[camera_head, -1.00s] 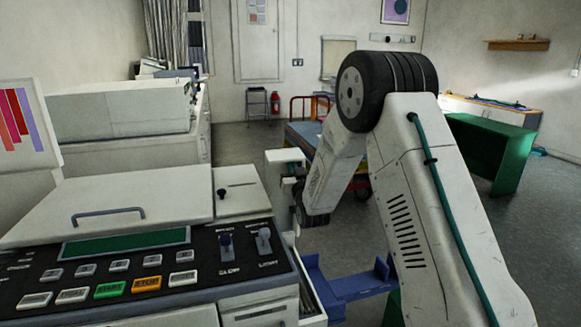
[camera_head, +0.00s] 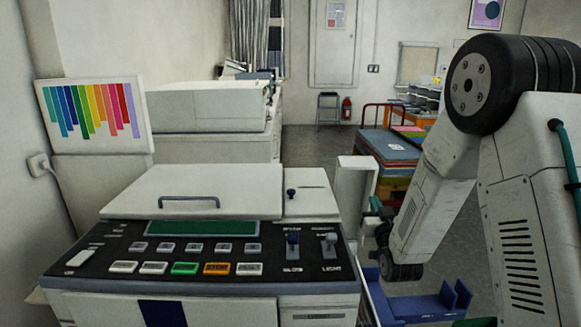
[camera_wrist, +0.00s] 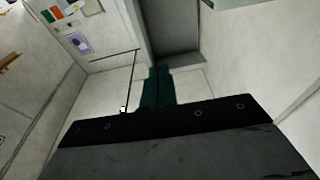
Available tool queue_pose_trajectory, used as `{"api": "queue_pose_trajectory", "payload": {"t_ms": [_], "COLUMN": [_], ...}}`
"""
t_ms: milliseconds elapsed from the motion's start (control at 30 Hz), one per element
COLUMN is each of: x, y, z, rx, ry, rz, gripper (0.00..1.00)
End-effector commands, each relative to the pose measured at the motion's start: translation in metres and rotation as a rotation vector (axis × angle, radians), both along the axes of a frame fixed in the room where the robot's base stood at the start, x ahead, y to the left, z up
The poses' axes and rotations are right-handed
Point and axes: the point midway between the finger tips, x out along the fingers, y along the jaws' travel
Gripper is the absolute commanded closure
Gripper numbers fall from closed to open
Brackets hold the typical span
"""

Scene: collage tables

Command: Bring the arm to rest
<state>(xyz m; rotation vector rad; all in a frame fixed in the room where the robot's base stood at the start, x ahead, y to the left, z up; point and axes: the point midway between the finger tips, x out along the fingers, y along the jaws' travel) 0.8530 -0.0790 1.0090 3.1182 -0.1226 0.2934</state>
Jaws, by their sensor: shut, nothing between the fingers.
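My arm fills the right side of the head view, bent at a black, tyre-like joint, its white forearm slanting down to the left. Its lower end is beside the right side of the copier-like machine (camera_head: 190,238); I cannot tell if they touch. In the wrist view my gripper (camera_wrist: 158,73) shows as dark teal fingers close together, shut and empty, pointing toward a pale wall and a grey recess. In the head view the gripper is mostly hidden or too small to make out.
A blue tray-like piece (camera_head: 420,306) lies low beneath the forearm. A colour chart (camera_head: 95,115) stands at the left. A second white machine (camera_head: 207,107) is behind. A stacked coloured cart (camera_head: 391,147) stands beyond the arm. Grey floor (camera_head: 310,150) is clear at the back.

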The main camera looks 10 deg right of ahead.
Motion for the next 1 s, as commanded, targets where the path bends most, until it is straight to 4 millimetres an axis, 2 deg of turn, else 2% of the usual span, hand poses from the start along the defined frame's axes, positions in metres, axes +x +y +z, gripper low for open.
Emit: {"api": "queue_pose_trajectory", "payload": {"t_ms": [100, 200, 300, 400, 533, 667, 800, 1000], "x": [0.0, -0.012, -0.034, -0.064, -0.113, -0.172, -0.245, -0.342], "y": [0.0, 0.001, 0.004, 0.009, 0.015, 0.023, 0.031, 0.039], "z": [-0.049, -0.084, -0.101, -0.107, -0.098, -0.075, -0.039, 0.016], "rx": [0.018, 0.036, 0.052, 0.066, 0.079, 0.089, 0.095, 0.095], "ry": [0.232, 0.464, 0.675, 0.872, 1.109, 1.328, 1.54, 1.748], "rz": [0.0, 0.0, 0.003, 0.006, 0.011, 0.018, 0.024, 0.032], "gripper": [1.0, 1.0, 1.0, 1.0, 1.0, 1.0, 1.0, 1.0]}}
